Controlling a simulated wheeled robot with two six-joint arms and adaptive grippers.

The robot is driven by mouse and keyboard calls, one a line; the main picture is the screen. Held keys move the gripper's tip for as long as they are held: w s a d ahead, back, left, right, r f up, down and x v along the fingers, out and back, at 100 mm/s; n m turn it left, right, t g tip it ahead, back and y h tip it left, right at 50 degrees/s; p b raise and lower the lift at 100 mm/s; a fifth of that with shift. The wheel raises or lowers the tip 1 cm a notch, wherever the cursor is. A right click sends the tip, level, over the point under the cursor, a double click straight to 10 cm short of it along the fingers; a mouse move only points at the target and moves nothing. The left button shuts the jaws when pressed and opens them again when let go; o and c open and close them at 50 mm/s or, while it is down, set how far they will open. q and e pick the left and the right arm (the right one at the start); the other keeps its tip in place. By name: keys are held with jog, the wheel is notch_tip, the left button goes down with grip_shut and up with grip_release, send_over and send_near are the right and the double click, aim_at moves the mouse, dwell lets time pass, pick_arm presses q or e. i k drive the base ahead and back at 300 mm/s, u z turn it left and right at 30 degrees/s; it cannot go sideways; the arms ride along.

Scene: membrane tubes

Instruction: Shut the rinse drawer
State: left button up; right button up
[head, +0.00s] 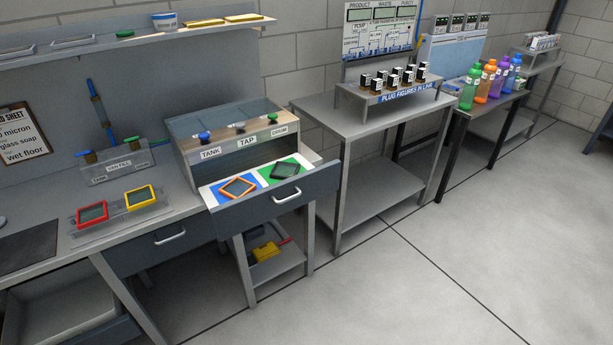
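A grey drawer (312,190) is pulled out below a box labelled TANK, TAP and DRAIN (246,142). It has a pale bar handle (288,196) on its front. In it, an orange-framed piece (238,187) lies on a blue area and a dark-framed piece (286,170) on a green area. A second drawer (140,257) to the left, with its own handle (170,237), looks closed. I cannot read the word rinse on either drawer. Neither of my grippers is in view.
Red (91,214) and yellow (140,197) framed pieces lie on a clear tray on the left bench. A low shelf (266,272) with yellow items is under the open drawer. A steel table (370,125) stands to the right. The floor (430,270) in front is clear.

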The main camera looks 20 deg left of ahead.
aim_at(272, 198)
jog(key=u, duration=0.1)
jog(key=k, duration=0.5)
jog(key=z, duration=0.75)
jog(key=i, duration=0.95)
jog(key=u, duration=0.65)
